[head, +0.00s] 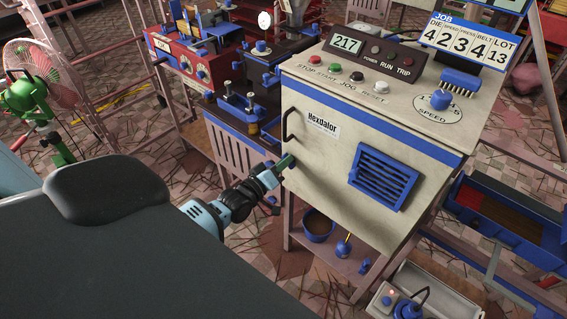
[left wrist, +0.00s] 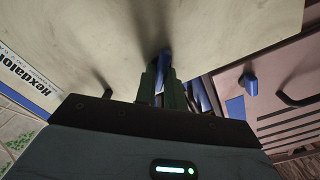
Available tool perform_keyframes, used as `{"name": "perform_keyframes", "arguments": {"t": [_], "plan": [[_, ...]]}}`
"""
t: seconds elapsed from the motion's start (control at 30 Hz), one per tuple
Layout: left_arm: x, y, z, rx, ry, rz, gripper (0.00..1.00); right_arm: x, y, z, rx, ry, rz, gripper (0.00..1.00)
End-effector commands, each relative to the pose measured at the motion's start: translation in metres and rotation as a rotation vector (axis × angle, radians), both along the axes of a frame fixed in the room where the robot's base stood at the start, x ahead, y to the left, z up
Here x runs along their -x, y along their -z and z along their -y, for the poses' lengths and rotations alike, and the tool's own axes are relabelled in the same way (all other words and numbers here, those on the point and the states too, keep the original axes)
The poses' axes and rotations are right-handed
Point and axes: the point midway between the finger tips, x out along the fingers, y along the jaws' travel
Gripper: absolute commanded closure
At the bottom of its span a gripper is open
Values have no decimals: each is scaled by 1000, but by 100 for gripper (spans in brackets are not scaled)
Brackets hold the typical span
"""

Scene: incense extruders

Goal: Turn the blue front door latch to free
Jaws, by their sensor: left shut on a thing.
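The cream Hexdalor machine (head: 330,160) has a front door with a black handle (head: 290,124) and a blue louvred vent (head: 384,178). My left gripper (head: 284,163) reaches the door's lower left edge, below the handle, with its green fingertips against the front. In the left wrist view, the blue front door latch (left wrist: 164,64) stands out from the cream panel between my left gripper's fingers (left wrist: 162,84), which are shut on it. The latch looks roughly in line with the fingers there. In the head view the fingers hide most of it. My right gripper is not in view.
A control panel with a 217 display (head: 346,43) and a speed knob (head: 441,99) tops the machine. A green fan (head: 40,100) stands at left. A blue-edged trough (head: 500,215) is at right.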

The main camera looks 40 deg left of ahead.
Motion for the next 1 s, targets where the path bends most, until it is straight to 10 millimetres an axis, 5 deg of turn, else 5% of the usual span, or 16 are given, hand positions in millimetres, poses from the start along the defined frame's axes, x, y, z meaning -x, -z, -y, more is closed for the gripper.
{"name": "perform_keyframes", "arguments": {"t": [0.2,0.23,0.4,0.77,1.0], "plan": [[0,0,0,-1,1,-1,100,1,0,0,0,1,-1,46],[0,0,0,-1,1,-1,87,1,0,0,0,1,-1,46],[0,0,0,-1,1,-1,67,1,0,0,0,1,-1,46],[5,0,0,-1,0,-1,67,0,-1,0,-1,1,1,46],[37,1,-3,-1,0,-3,67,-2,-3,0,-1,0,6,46]]}}
